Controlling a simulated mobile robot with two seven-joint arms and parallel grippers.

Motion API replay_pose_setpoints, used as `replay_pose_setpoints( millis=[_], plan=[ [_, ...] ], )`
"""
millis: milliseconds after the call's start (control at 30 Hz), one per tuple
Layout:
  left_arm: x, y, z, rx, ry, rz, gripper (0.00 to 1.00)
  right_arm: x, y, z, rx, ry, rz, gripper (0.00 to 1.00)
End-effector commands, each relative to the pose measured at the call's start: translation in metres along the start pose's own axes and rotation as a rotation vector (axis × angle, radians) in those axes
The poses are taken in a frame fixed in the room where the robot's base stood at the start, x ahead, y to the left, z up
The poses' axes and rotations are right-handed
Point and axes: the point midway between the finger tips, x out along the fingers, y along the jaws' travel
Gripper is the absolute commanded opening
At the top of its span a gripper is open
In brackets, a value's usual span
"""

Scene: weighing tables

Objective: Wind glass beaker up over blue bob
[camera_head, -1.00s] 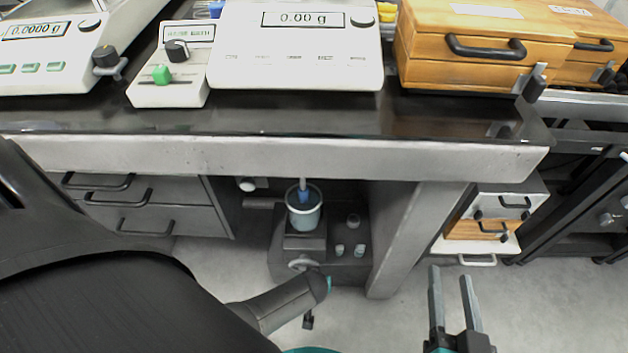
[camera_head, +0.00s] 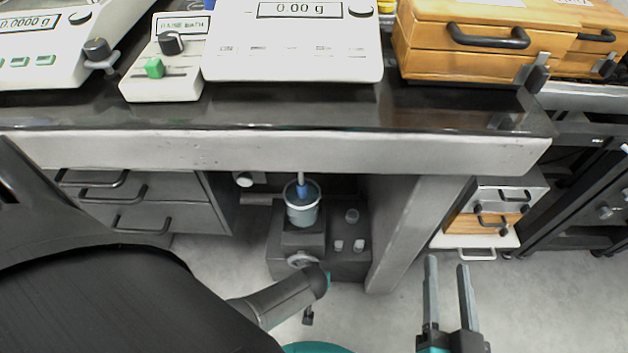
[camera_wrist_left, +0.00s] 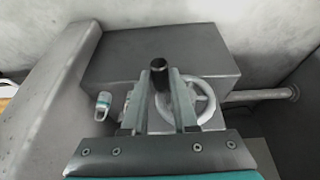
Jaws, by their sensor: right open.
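The glass beaker (camera_head: 303,215) stands upright on a dark jack platform (camera_head: 302,239) under the bench. The blue bob (camera_head: 303,191) hangs on a thin rod at the beaker's mouth; its depth inside is unclear. The jack's handwheel (camera_head: 302,260) faces me and also shows in the left wrist view (camera_wrist_left: 207,100). In that view a dark-ended crank handle (camera_wrist_left: 158,66) lies between the fingers of my left gripper (camera_wrist_left: 163,88); whether they press on it is unclear. My right gripper (camera_head: 447,263) is open and empty, over the floor at the lower right.
The bench edge (camera_head: 290,153) overhangs the jack. A bench leg (camera_head: 413,225) stands right of it, drawers (camera_head: 135,200) left. Balances (camera_head: 290,50) and wooden cases (camera_head: 470,45) sit on top.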

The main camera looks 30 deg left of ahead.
Motion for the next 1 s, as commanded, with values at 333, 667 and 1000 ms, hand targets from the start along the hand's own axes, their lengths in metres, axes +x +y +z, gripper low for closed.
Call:
replay_pose_setpoints(
  millis=[333, 667, 1000],
  plan=[
    [0.0, 0.0002, -0.0002, 0.0, 0.0, 0.001, 0.0, 0.0, -0.0002, -0.0002, 0.0, 0.001, 0.0, 0.5],
    [0.0017, 0.0011, -0.0001, 0.01, 0.0, -0.025, 0.0, 0.0001, -0.0002, -0.0007, 0.001, 0.006, -0.001, 0.5],
    [0.0073, 0.0013, 0.0023, 0.074, -0.003, -0.183, 0.0, -0.0013, -0.002, -0.0025, 0.009, 0.044, -0.004, 0.5]
  ],
)
